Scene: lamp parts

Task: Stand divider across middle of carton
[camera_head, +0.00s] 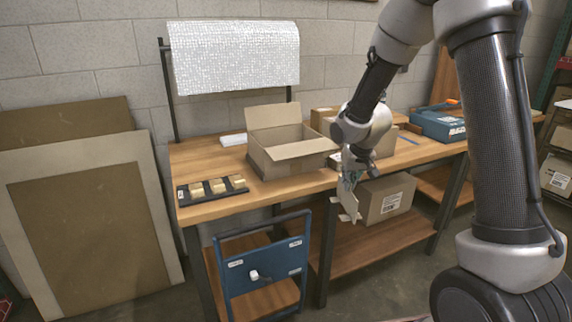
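The open carton (295,164) stands on the wooden workbench with its flaps up and out; its inside shows only in part and I see no divider in it. My gripper (349,184) is in front of the bench's front edge, to the right of and lower than the carton. It appears shut on a flat greyish-tan panel, which I take as the divider (349,204). The panel hangs down from the fingers, upright and slightly tilted, apart from the carton. The fingers are small and partly hidden.
A black tray (238,180) with several brass parts lies left of the carton. A closed box (384,149) and a blue toolbox (437,125) stand to the right. Another box (385,200) sits on the lower shelf. A blue cart (264,262) stands before the bench.

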